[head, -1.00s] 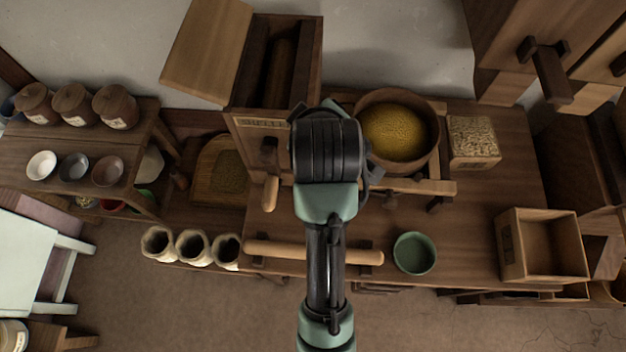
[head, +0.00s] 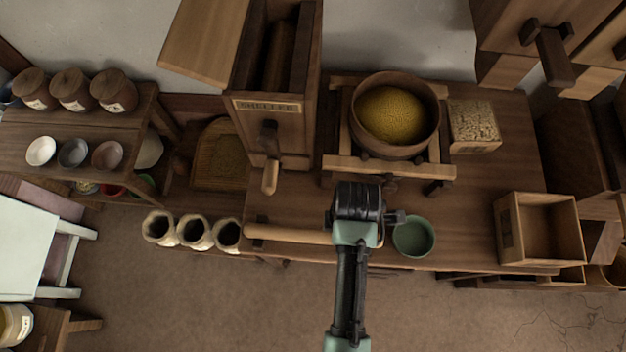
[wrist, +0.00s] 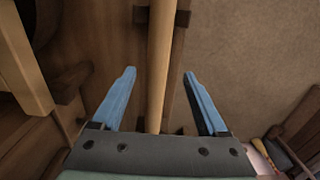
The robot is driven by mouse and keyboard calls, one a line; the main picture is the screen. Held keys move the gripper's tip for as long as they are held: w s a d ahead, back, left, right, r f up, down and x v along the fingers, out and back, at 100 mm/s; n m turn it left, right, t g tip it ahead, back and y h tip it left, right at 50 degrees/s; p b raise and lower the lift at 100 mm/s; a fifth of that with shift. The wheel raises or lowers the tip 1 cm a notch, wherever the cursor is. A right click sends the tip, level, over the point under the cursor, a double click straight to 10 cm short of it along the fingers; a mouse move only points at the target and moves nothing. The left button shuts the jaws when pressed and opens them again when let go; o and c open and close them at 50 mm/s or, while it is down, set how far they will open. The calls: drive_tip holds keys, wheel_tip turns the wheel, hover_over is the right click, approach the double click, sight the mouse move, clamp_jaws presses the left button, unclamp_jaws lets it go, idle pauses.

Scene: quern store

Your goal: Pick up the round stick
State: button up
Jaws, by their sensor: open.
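The round stick (head: 290,235) is a long pale wooden rod lying along the front edge of the bench in the head view, its right part hidden behind my arm. In the wrist view the stick (wrist: 158,55) runs up the middle of the picture, through a dark bracket near the top. My gripper (wrist: 159,73) is open, with one blue finger on each side of the stick in that view. No contact with the stick shows, and the height gap cannot be told. In the head view my wrist hides the fingers.
A green bowl (head: 414,237) stands just right of my wrist. Behind are a large bowl of yellow grain (head: 394,115), a sheller box (head: 270,125) with a handle and a box of pale grain (head: 473,128). An open wooden box (head: 540,232) stands at right. Several sacks (head: 194,231) stand left.

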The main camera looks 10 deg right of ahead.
sight(313, 236)
drive_tip(key=shift+w+f, duration=0.15)
drive_tip(key=shift+f, duration=2.55)
drive_tip(key=shift+c, duration=0.4)
clamp_jaws()
